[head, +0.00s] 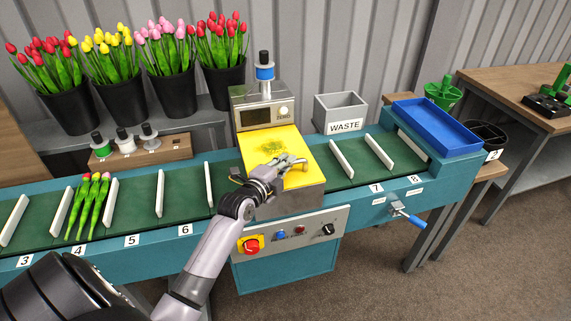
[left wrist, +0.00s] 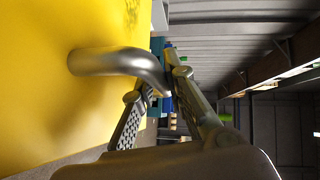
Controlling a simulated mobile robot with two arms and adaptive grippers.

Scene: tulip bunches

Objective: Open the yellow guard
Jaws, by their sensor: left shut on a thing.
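The yellow guard (head: 285,145) is a flat yellow panel on the front of the grey machine, sloping below its display. It fills the left of the left wrist view (left wrist: 60,110). A bent metal handle (left wrist: 120,62) stands out from it. My left gripper (head: 288,165) is at the lower part of the guard, and its fingers (left wrist: 165,90) are shut on the handle. A small green patch shows in the middle of the guard; I cannot tell what it is. The gripper partly hides the handle in the head view. My right gripper is not in view.
The teal conveyor (head: 345,185) with white dividers runs both sides of the machine. A tulip bunch (head: 88,205) lies in slot 4. A control panel (head: 290,235) sits below the guard. A waste bin (head: 341,113) and blue tray (head: 437,127) are to the right.

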